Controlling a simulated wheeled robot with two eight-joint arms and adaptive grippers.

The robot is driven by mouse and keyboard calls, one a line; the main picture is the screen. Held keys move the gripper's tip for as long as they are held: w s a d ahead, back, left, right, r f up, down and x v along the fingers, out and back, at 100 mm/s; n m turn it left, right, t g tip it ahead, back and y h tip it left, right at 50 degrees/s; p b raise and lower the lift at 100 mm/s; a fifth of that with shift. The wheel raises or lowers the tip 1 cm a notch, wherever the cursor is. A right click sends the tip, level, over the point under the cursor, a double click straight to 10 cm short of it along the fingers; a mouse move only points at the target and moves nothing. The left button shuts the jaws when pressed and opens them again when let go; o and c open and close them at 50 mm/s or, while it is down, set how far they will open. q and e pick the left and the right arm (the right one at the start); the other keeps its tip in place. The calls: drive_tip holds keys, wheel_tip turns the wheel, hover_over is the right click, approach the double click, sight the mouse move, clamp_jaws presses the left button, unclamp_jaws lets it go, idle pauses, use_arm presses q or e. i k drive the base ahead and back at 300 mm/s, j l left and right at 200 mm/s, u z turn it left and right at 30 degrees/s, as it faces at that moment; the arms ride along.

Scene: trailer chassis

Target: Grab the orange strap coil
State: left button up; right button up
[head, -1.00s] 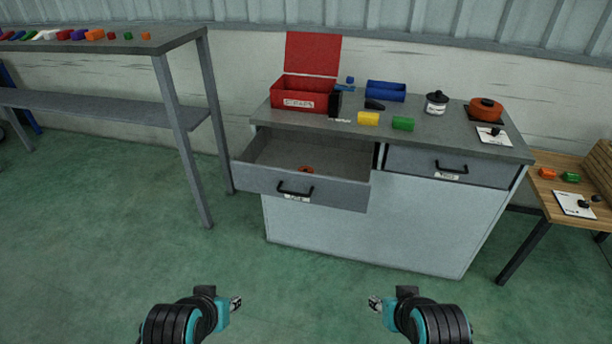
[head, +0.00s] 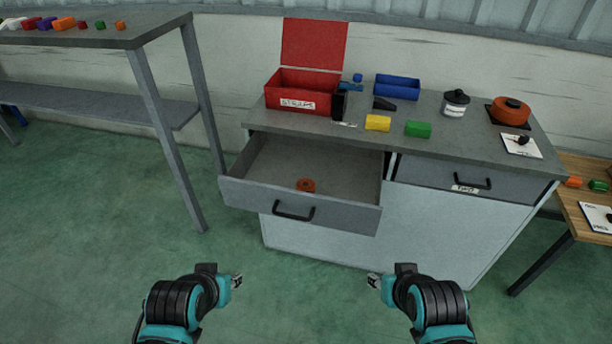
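A small orange coil (head: 306,185) lies in the open left drawer (head: 262,160) of the grey cabinet, near its front wall. A larger orange-brown round coil (head: 511,111) sits on a black square at the right end of the cabinet top. My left gripper (head: 237,281) is in front of and below the drawer, apart from everything. My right gripper (head: 374,281) is at the same height to the right, also apart from everything. Both look empty; their fingers are too small to tell open from shut.
A grey table (head: 160,32) stands left, a wooden table (head: 588,205) right. Floor in front is clear.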

sight(307, 185)
drive_tip(key=z, duration=0.35)
drive_tip(key=i+j+z, duration=0.1)
drive_tip(key=z, duration=0.2)
drive_tip(key=j+z, duration=0.15)
drive_tip(key=z, duration=0.2)
drive_tip(key=i+j+z, duration=0.2)
drive_tip(key=j, duration=0.3)
drive_tip(key=j+z, duration=0.2)
drive_tip(key=j, duration=0.3)
drive_tip(key=i+j+z, duration=0.25)
drive_tip(key=j, duration=0.75)
drive_tip(key=k, duration=0.05)
